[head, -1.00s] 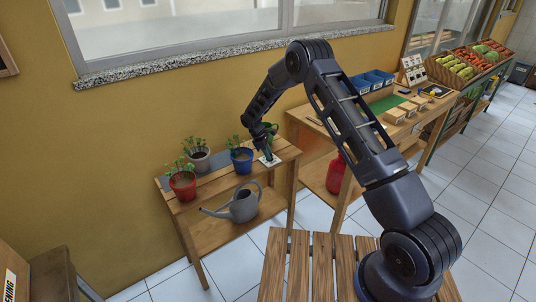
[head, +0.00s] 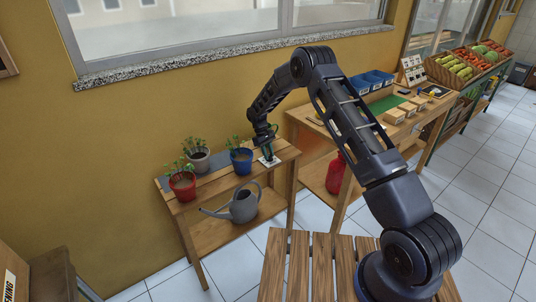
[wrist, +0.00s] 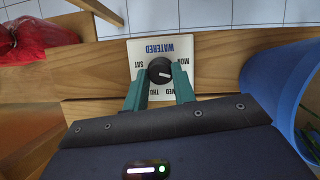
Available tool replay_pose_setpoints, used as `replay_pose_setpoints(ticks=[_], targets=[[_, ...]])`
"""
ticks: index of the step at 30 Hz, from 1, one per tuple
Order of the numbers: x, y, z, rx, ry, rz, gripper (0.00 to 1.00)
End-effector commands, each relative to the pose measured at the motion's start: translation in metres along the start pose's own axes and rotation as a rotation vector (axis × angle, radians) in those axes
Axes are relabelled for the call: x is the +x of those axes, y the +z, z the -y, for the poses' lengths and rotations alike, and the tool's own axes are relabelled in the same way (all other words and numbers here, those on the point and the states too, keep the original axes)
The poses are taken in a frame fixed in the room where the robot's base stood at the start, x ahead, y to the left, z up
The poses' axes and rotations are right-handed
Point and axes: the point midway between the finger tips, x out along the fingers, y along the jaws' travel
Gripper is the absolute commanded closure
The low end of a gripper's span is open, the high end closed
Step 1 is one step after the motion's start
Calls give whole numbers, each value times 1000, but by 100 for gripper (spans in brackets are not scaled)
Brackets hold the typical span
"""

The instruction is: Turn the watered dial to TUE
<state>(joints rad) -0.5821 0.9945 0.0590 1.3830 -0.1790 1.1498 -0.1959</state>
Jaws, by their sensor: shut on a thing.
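The watered dial is a black round knob (wrist: 160,71) on a white card (wrist: 150,48) marked WATERED, which appears upside down in the wrist view. SAT shows at its left, MON at its upper right, WED and THU along the lower edge. The knob's white mark points right and slightly down, below MON, toward my right-hand finger. No TUE label is visible. My gripper (wrist: 160,77) has green fingers, one on each side of the knob, shut on it. In the head view my gripper (head: 268,152) is over the card (head: 269,162) at the plant bench's right end.
A blue pot (head: 241,160) stands close left of the card and fills the wrist view's right side. A red pot (head: 182,186) and a grey pot (head: 199,160) stand further left. A watering can (head: 243,206) is on the lower shelf. A workbench (head: 350,160) stands at right.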

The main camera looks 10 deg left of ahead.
Motion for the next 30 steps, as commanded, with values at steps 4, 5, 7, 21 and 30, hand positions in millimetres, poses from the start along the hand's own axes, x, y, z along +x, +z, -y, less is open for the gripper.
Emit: replay_pose_setpoints(ticks=[4,5,7,21,30], targets=[[0,0,-1,60,-24,-2,97],[0,0,-1,69,-28,-2,97],[0,0,-1,86,-36,-2,97],[0,0,-2,114,-46,-1,97],[0,0,-2,113,-46,-1,52]])
